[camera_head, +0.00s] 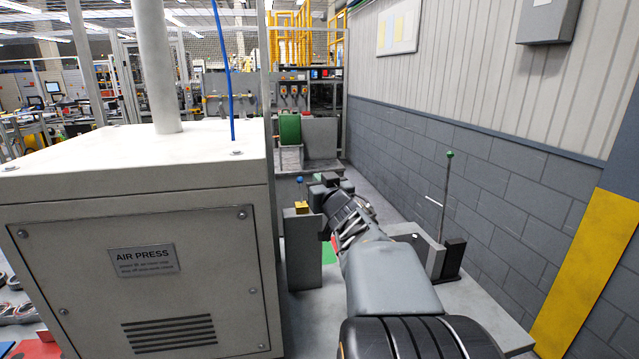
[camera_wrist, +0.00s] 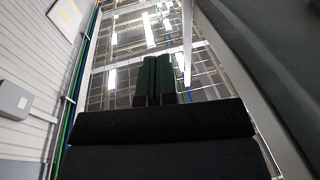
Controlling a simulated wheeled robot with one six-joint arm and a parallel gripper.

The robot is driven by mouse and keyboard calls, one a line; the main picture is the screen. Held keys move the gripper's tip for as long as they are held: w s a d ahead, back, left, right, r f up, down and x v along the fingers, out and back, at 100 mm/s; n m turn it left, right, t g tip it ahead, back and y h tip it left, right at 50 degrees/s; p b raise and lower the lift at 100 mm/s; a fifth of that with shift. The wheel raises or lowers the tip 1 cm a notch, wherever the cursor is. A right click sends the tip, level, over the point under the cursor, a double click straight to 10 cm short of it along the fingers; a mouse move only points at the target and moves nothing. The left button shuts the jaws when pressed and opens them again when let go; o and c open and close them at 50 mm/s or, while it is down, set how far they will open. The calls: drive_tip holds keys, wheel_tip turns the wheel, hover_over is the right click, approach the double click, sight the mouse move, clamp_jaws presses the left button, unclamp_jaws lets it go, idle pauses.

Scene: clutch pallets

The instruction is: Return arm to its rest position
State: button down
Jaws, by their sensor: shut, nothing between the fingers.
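My arm reaches forward from the lower right in the head view. My gripper (camera_head: 326,181) is at its far end, close to a grey post with a brass-coloured block (camera_head: 301,207) on top. In the wrist view my gripper (camera_wrist: 157,62) has its two dark fingers side by side and shut, with nothing held. The wrist camera looks up toward the ceiling lights and mesh.
A large air press cabinet (camera_head: 150,250) stands close on the left. A grey block wall (camera_head: 480,180) runs along the right. A thin rod with a green knob (camera_head: 449,155) stands right of my arm. A green box (camera_head: 290,127) is farther back.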

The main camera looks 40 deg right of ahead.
idle(0.4)
drive_tip(key=s+d+f+m+g+h, duration=0.25)
drive_tip(key=d+f+g, duration=0.2)
drive_tip(key=f, duration=0.25)
drive_tip(key=s+a+f+g+y, duration=0.1)
drive_tip(key=s+a+f+g, duration=0.45)
drive_tip(key=f, duration=0.25)
drive_tip(key=s+a+f+n+g+y, duration=0.1)
drive_tip(key=s+a+f+n+y, duration=0.1)
drive_tip(key=a, duration=0.5)
drive_tip(key=s+a+f+n+g+y, duration=0.1)
drive_tip(key=s+a, duration=0.3)
drive_tip(key=a, duration=0.4)
drive_tip(key=s+a+f+n+g+y, duration=0.1)
drive_tip(key=s+a+f+n+y, duration=0.1)
drive_tip(key=a, duration=0.6)
drive_tip(key=shift+s+a+f+n+g+y, duration=0.15)
drive_tip(key=shift+s+f+n+g+y, duration=0.25)
drive_tip(key=shift+s+y, duration=0.5)
